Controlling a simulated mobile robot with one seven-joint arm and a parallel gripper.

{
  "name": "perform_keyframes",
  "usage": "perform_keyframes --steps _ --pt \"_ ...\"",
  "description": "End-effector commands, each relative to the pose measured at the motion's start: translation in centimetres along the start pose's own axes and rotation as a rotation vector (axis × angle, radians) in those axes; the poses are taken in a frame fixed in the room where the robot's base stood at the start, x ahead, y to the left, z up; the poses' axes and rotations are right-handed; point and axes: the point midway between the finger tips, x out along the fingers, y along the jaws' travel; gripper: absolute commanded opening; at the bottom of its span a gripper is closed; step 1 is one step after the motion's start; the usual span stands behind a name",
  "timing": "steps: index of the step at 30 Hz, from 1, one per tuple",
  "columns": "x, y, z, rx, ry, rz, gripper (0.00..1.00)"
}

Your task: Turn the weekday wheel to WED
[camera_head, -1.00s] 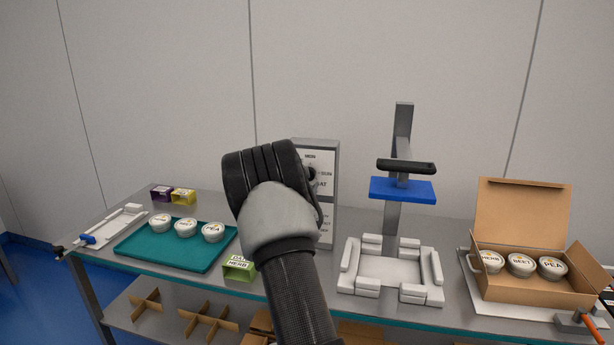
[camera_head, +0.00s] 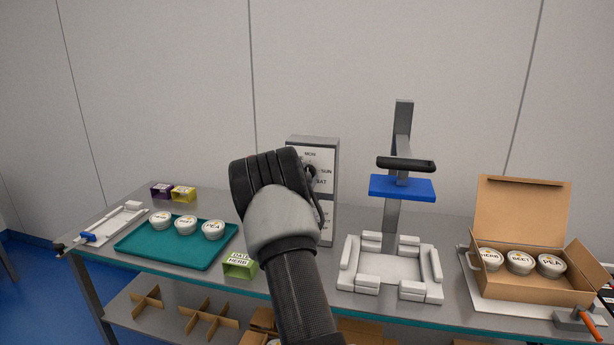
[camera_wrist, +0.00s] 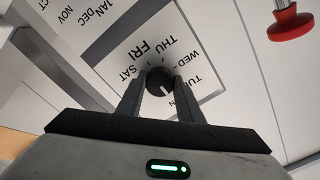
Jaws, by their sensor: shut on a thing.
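The weekday wheel is a dark round knob (camera_wrist: 160,80) on a white dial face (camera_wrist: 115,50). THU, FRI, SAT, WED and part of TUE show around it in the wrist view. A short white mark shows on the knob's lower side there, away from THU and FRI; the labels on that side are hidden. My gripper (camera_wrist: 160,88) is shut on the knob, one finger on each side.
A second dial face with months (camera_wrist: 85,15) adjoins it. A red button (camera_wrist: 294,22) stands nearby in the wrist view. A teal tray (camera_head: 200,258) with tubs lies left, a green label block (camera_head: 240,266) in front, and a press (camera_head: 402,188) and carton (camera_head: 520,210) right.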

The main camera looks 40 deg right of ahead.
Motion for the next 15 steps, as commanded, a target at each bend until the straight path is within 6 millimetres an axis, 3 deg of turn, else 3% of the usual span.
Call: perform_keyframes --steps 8,15 --pt "-0.05 0.15 0.27 -0.094 -0.001 -0.001 0.11" --pt "-0.06 0.17 0.36 -0.284 -0.001 -0.002 0.11"
